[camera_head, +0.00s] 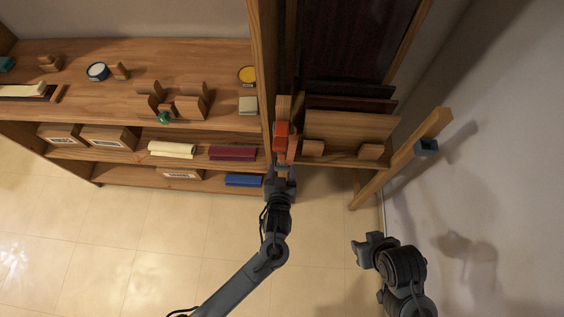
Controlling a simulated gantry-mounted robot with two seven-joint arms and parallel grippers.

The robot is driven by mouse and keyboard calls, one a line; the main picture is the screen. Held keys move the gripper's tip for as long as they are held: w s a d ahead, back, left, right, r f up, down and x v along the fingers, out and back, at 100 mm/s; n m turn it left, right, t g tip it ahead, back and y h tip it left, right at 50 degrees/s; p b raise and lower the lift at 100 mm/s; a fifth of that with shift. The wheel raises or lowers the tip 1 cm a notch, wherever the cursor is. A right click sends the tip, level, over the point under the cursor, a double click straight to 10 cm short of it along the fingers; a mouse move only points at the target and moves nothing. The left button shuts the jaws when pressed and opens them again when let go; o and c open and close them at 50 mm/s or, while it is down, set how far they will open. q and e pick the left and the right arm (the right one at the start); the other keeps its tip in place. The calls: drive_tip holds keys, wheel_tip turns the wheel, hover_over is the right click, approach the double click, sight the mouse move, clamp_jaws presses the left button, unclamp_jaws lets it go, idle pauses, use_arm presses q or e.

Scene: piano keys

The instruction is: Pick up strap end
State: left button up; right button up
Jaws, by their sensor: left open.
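My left gripper (281,172) is open and points up the picture at the right end of the shelf unit. An orange-red piece (281,135) lies just beyond its fingertips, beside upright wooden parts. I cannot tell whether this piece is the strap end, and no other strap shows clearly. The gap between the fingers is too small to make out. My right gripper (366,247) is at the lower right, over the floor and away from the shelves. Its finger opening cannot be made out.
The wooden workbench shelf (220,65) holds small wooden blocks, a white-rimmed tin (97,71) and a yellow tin (248,74). Lower shelves hold boxes and rolled cloths. A wooden rack (350,128) with a slanted post (415,150) stands right of my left gripper. The tiled floor is clear.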

sight(282, 161)
use_arm(q)
drive_tip(key=shift+w+f, duration=0.25)
drive_tip(key=shift+w, duration=0.15)
drive_tip(key=shift+b+x, duration=0.85)
drive_tip(key=shift+x, duration=1.4)
drive_tip(key=shift+a, duration=0.1)
clamp_jaws()
